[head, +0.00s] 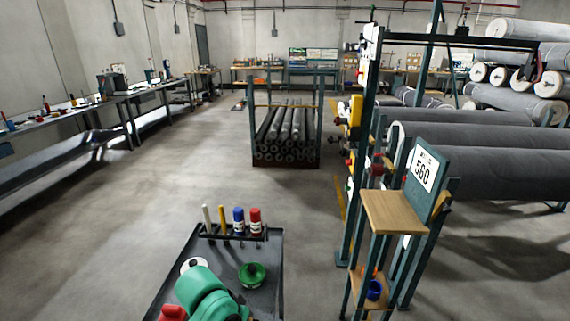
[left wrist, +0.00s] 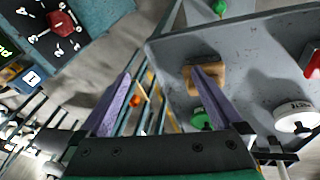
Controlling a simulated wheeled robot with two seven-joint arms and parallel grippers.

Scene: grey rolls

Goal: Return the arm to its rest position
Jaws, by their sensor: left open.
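My left gripper (left wrist: 165,76) shows in the left wrist view with its two purple fingers spread wide apart. Nothing is held between the fingers. The right finger passes in front of a tan block (left wrist: 188,78) on a grey surface; I cannot tell whether they touch. In the head view, a green rounded part (head: 203,288) stands over the dark cart top at the bottom; it may be part of my arm, but I cannot be sure. No gripper fingers can be made out in the head view. My right gripper is not in view.
The dark cart top (head: 268,285) bears a green spool (head: 253,274), a white roll (head: 190,266) and a rack of bottles. A narrow stand with a wooden shelf (head: 393,212) and a sign reading 560 rises to the right. Open floor (head: 190,180) lies beyond the cart.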

